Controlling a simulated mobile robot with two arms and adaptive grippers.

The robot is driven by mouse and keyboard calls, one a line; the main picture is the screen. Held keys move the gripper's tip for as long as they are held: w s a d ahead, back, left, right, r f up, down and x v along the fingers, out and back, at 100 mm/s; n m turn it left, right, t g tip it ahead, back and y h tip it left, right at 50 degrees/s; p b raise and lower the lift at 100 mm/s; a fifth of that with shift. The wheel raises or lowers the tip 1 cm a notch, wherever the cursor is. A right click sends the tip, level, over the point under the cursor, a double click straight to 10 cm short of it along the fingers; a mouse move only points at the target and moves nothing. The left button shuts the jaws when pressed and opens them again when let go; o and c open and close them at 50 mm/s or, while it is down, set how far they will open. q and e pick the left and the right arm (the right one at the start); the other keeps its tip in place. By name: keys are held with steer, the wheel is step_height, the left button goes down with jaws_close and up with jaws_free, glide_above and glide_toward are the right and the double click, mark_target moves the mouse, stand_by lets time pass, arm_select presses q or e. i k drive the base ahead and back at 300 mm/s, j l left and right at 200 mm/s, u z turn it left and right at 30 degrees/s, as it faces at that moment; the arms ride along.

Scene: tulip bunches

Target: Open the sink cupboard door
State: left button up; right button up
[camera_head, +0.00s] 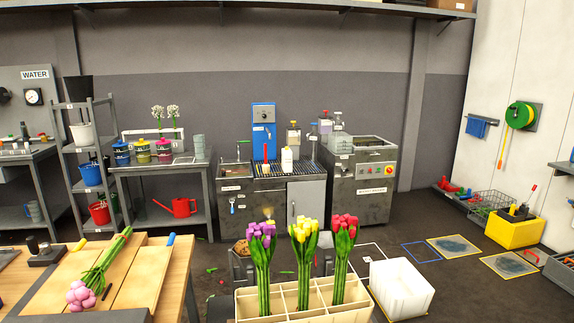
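The sink cupboard (262,206) stands against the back wall, a dark metal unit with a sink basin (236,169) at its left and a slatted drain top. Its light grey door (306,200) is on the right half of the front and looks shut. A small dark handle shows near the door's left edge. The flowers in front overlap the door's lower part. Neither of my grippers is in view.
A divided cream crate (290,312) with purple, yellow and red tulips stands in front of the cupboard. A white bin (401,288) is to its right. A wooden workbench (150,278) with pink tulips is at left.

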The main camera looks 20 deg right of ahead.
mark_target(307, 199)
steer(key=z, duration=1.05)
steer(key=l+z, duration=0.3)
steer(key=l, duration=0.15)
steer(key=i+l+z, duration=0.25)
steer(key=l, duration=0.15)
steer(key=l+z, duration=0.3)
steer(key=i+l+z, duration=0.3)
steer(key=l, duration=0.15)
steer(key=i+l+z, duration=0.5)
steer(key=i, duration=0.45)
steer(key=i+l+z, duration=0.25)
steer(key=i, duration=0.3)
steer(key=i+u, duration=0.1)
steer(key=i, duration=0.75)
steer(key=i+l+u, duration=0.1)
steer(key=i, duration=0.7)
steer(key=i+j+u, duration=0.2)
steer(key=i+u, duration=0.5)
steer(key=u, duration=0.2)
steer(key=i+u, duration=0.4)
steer(key=i+l+u, duration=0.2)
steer(key=i+u, duration=0.25)
steer(key=i+j+u, duration=0.3)
steer(key=i, duration=0.45)
steer(key=i+u, duration=0.3)
steer(key=i, duration=1.25)
steer(key=i+l+u, duration=0.1)
steer(key=i, duration=0.7)
